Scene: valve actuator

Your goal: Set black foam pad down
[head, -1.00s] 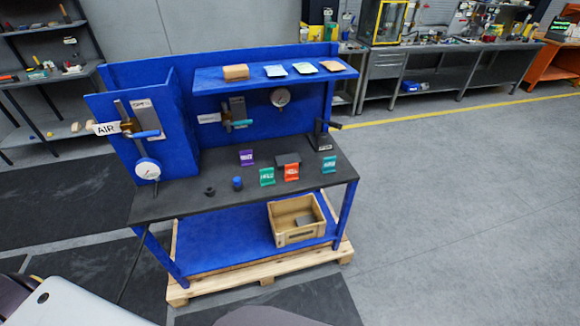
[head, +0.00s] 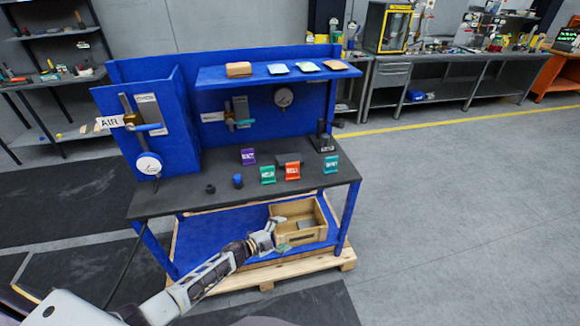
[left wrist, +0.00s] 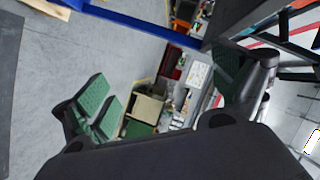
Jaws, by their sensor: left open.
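A flat dark block (head: 288,159) lies on the black bench top behind the red tag, and it looks like the black foam pad. A smaller grey block (head: 306,224) lies in the wooden crate on the lower shelf; I cannot tell its material. My left gripper (head: 280,235) is at the crate's front left corner, below the bench top and apart from the dark block. In the left wrist view its green-padded fingers (left wrist: 165,92) are spread wide with nothing between them. My right gripper is not in view.
The wooden crate (head: 300,240) stands on the blue lower shelf (head: 205,245). The bench top (head: 165,203) overhangs it. Several coloured tags, a blue knob (head: 238,181) and a black ring (head: 210,189) are on the bench top. The floor at right is clear.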

